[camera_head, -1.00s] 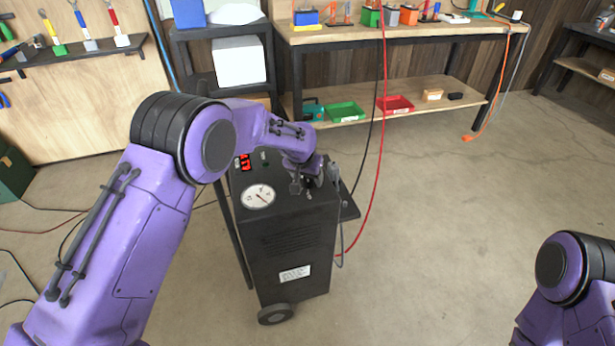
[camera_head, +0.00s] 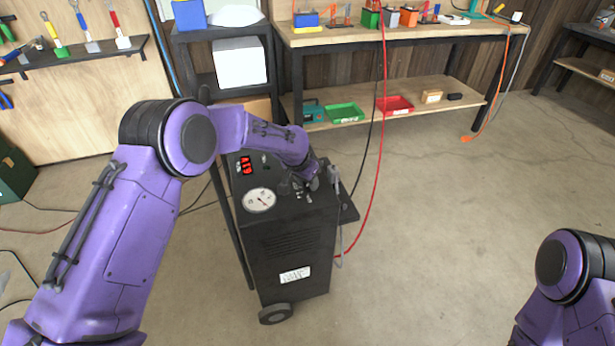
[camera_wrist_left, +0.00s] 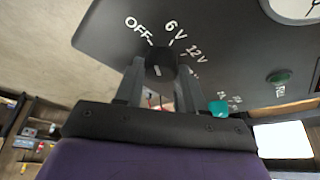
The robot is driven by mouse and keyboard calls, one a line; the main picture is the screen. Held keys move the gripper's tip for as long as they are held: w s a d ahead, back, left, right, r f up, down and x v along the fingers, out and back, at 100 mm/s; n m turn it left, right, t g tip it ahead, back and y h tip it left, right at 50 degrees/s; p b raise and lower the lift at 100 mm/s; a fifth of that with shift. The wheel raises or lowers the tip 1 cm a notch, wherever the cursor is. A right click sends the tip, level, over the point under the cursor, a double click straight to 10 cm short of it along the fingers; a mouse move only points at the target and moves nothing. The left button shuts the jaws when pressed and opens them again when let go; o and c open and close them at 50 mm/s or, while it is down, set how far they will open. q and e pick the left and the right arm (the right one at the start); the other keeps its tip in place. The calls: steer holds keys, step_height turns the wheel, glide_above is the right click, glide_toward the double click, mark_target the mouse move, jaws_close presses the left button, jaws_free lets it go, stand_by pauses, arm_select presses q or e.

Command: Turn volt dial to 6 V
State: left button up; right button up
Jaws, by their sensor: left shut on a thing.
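The black volt dial (camera_wrist_left: 160,64) shows in the left wrist view, with OFF, 6 V and 12 V printed around it on the dark panel. A short pale mark shows on the dial, but I cannot tell for certain which label it points to. My left gripper (camera_wrist_left: 158,88) is shut on the dial, one finger on each side. In the head view my left gripper (camera_head: 304,192) is over the right part of the top of the black cart (camera_head: 290,245), and my wrist mostly hides the dial. My right gripper is out of view.
A green button (camera_wrist_left: 279,76) shows in the wrist view. A red cable (camera_head: 376,180) hangs right of the cart.

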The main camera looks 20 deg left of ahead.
arm_select(q)
steer(key=m+h, duration=0.1)
steer(key=m, duration=0.1)
steer(key=shift+w+a+m+p, duration=0.1)
steer(key=shift+a+m+p, duration=0.05)
steer(key=shift+m+p, duration=0.2)
steer(key=shift+m+g+h+b, duration=0.3)
steer(key=shift+m+g+h, duration=0.35)
steer(key=shift+m, duration=1.4)
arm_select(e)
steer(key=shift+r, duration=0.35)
arm_select(q)
steer(key=o, duration=1)
steer(key=v, duration=1)
steer(key=shift+w+a+r, duration=0.1)
steer(key=shift+r, duration=0.2)
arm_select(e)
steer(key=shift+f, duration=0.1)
